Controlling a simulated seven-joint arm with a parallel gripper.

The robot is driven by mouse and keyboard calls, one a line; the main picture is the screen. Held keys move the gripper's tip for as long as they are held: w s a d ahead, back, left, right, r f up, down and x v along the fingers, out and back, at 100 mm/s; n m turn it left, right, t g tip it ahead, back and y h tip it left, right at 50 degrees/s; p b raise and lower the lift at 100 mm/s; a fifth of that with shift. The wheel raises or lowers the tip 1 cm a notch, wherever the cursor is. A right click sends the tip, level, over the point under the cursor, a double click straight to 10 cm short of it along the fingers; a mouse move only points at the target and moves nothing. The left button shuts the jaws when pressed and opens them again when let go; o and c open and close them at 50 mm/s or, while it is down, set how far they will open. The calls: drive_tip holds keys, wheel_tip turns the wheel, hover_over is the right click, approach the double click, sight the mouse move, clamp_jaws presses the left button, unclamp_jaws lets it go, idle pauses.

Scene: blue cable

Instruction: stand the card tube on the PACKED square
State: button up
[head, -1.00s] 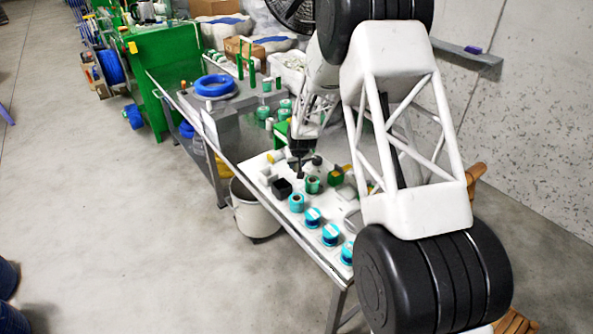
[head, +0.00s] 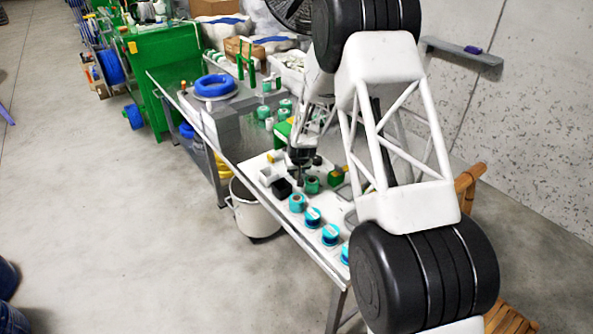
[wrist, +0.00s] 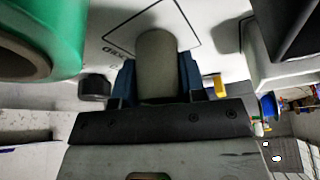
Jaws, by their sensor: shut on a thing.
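My gripper (wrist: 158,82) is shut on the card tube (wrist: 156,58), a plain grey-brown cylinder between its two dark blue fingers in the wrist view. The PACKED square (wrist: 178,14) is a thin black outline with partly hidden lettering on a white surface. The tube overlaps the square in the wrist view and covers part of its outline. I cannot tell whether the tube touches the surface. In the head view my gripper (head: 300,172) is low over the white board, just behind a black box. The tube cannot be made out clearly there.
A green spool (wrist: 50,45) is close on the left in the wrist view; a black box (wrist: 296,25) is on the right. In the head view, the black box (head: 281,188), a green spool (head: 312,185) and several teal spools (head: 330,235) crowd the board (head: 252,170).

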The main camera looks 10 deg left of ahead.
drive_tip(key=shift+f, duration=0.1)
drive_tip(key=o, duration=1)
drive_tip(key=shift+c, duration=0.2)
drive_tip(key=v, duration=1.2)
drive_tip(key=shift+r, duration=0.25)
idle(0.3)
